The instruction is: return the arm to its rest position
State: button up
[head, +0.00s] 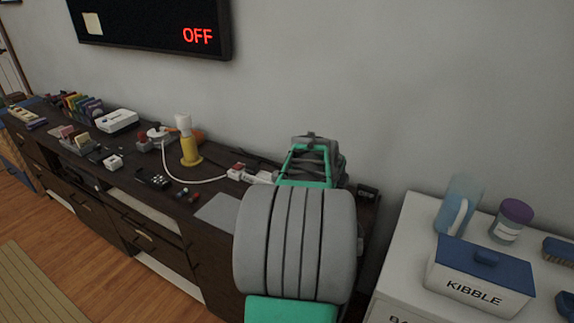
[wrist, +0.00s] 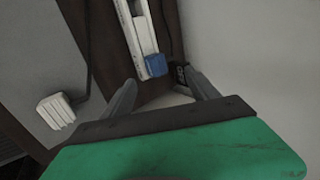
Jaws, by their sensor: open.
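My arm rises in the middle of the head view, over the right end of the dark wooden sideboard (head: 130,165). Its green and dark end is near the wall, and the arm hides what lies behind it; the fingers cannot be made out there. In the wrist view my gripper (wrist: 160,77) has its two grey fingers spread apart with nothing held. Beyond the fingertips are a long white piece with a blue end (wrist: 155,65) and a small black item (wrist: 181,74). I cannot tell whether the fingers touch either.
A white cabinet (head: 412,215) at the right carries a kibble box (head: 478,278), a purple-lidded jar (head: 511,220) and a bluish bottle (head: 458,207). A yellow and white lamp-like item (head: 188,145) and several small things stand on the sideboard. A black screen (head: 150,27) hangs above.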

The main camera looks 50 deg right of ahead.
jog(key=w+a+r+n+t+y+p, duration=0.1)
jog(key=w+a+r+n+p, duration=0.1)
jog(key=w+a+n, duration=0.4)
jog(key=w+a+r+n+t+y+p, duration=0.1)
jog(key=w+a+r+n, duration=0.15)
jog(key=a, duration=0.65)
jog(key=w+a+r+n+t+y+p, duration=0.1)
jog(key=w+a+n+p, duration=0.1)
jog(key=w+a+n, duration=0.4)
jog(key=s+a+r+n+y+p, duration=0.1)
jog(key=s+a+n, duration=0.3)
jog(key=a+n, duration=0.6)
jog(key=s+a+r+n+g+y+p, duration=0.1)
jog(key=s+a+n+y+p, duration=0.2)
jog(key=a+n, duration=0.7)
jog(key=a, duration=0.9)
jog(key=shift+s+a+y+p, duration=0.3)
jog(key=shift+s+a+p, duration=0.05)
jog(key=shift+p, duration=0.05)
